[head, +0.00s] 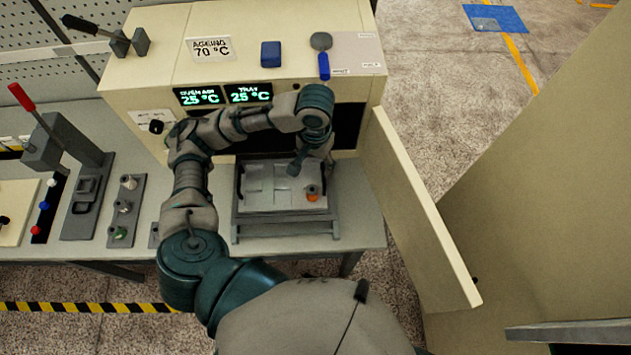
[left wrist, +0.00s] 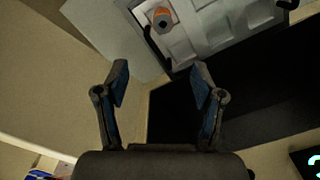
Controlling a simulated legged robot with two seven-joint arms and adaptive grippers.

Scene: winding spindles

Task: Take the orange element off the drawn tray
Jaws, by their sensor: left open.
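The orange element (head: 312,197), an orange piece with a grey top, stands at the right side of the drawn tray (head: 262,202). The light grey tray sits outside the oven opening and has shallow raised sections. My left gripper (head: 310,168) is above the tray's back right part, near the element but apart from it. In the left wrist view the orange element (left wrist: 161,18) and tray (left wrist: 225,22) are at the top, beyond the fingertips. My left gripper (left wrist: 160,82) is open and empty there. My right gripper is not in view.
The cream oven (head: 240,50) stands behind the tray, with its door (head: 425,210) swung open to the right. A lever press (head: 65,150) and a holder with small parts (head: 125,210) stand on the bench at left. My left arm crosses before the oven front.

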